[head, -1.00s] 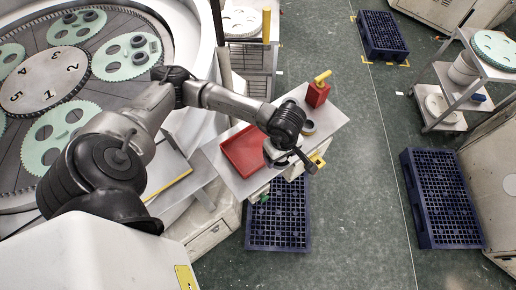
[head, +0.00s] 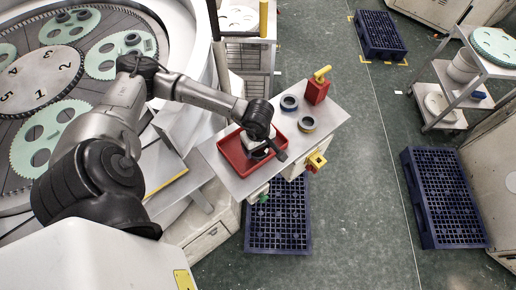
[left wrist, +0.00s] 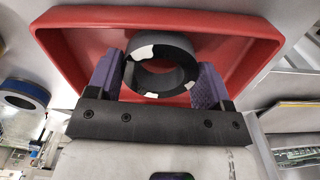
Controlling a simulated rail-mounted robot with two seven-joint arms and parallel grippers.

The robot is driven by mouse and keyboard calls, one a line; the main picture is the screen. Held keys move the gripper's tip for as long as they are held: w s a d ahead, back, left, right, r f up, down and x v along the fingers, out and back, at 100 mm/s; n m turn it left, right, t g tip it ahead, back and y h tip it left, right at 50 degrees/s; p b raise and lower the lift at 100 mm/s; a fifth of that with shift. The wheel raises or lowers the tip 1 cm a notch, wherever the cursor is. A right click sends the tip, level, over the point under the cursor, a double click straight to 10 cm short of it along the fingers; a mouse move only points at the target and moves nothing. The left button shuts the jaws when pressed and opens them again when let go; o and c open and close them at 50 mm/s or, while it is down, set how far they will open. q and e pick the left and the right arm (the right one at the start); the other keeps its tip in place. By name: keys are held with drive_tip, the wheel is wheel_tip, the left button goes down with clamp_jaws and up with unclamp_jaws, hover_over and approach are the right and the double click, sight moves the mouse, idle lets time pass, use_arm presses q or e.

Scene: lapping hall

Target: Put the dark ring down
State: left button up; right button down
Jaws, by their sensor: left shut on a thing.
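The dark ring (left wrist: 172,44) shows large in the left wrist view, with white patches on its surface. My left gripper (left wrist: 157,82) is shut on it, one purple finger on each side. The red tray (left wrist: 72,57) lies behind the ring, which is within the tray's outline. I cannot tell whether the ring touches the tray floor. In the head view my left gripper (head: 257,150) is over the red tray (head: 226,158), and the arm mostly hides the ring there. My right gripper is not in view.
Two other rings, one bluish (head: 289,103) and one with a yellowish edge (head: 307,124), lie on the grey table (head: 328,115) right of the tray. A red block with a yellow handle (head: 316,92) stands at its far corner. A yellow fitting (head: 316,160) sticks out at the near right edge.

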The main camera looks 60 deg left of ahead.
use_arm(q)
drive_tip(key=shift+f, duration=0.4)
drive_tip(key=shift+f, duration=0.15)
drive_tip(key=o, duration=1)
drive_tip(key=shift+r, duration=0.55)
wheel_tip(320, 180, up, 11)
drive_tip(key=shift+r+b, duration=0.15)
drive_tip(key=shift+b, duration=0.85)
